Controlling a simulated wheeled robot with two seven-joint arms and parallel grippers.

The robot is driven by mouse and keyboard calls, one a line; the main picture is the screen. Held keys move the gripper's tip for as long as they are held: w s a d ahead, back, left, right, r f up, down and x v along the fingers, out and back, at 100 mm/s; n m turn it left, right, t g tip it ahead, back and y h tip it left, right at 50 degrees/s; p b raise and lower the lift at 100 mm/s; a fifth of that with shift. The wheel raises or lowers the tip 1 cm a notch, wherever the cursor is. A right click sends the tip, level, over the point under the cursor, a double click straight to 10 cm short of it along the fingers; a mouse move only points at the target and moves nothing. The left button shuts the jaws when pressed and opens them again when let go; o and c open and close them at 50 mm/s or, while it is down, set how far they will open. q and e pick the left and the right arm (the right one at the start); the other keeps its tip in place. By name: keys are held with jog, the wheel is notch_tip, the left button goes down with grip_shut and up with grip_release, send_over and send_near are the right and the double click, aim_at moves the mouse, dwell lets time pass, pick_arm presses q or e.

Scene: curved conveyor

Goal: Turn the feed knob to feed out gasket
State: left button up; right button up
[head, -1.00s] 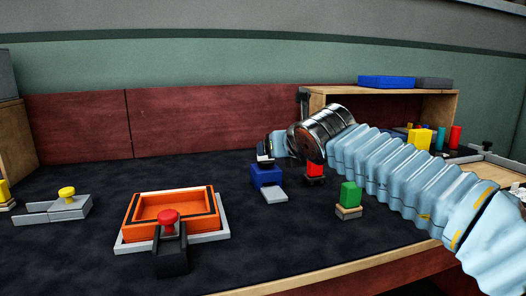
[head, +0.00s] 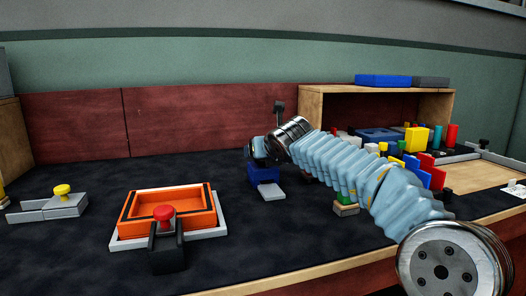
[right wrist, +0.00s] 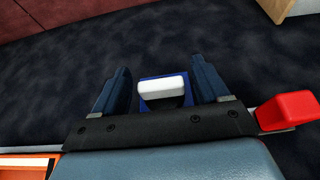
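A blue dispenser box (head: 262,174) stands on the dark table mat, with a flat grey plate (head: 271,193) at its front. In the right wrist view a pale rounded bar, apparently the feed knob (right wrist: 162,90), lies on top of the blue box (right wrist: 150,78). My right gripper (right wrist: 160,66) is open, with one finger on each side of the knob and visible gaps to it. In the head view my right gripper is over the box and hides its top. No gasket can be made out. My left gripper is not in view.
An orange tray (head: 140,234) on a grey base, with a red-knobbed black block (head: 166,250), stands left of the box. A grey clamp with a yellow knob (head: 62,191) is at far left. A wooden shelf (head: 440,105) and several coloured blocks are at right.

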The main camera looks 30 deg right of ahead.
jog(key=c, duration=0.8)
jog(key=shift+c, duration=0.2)
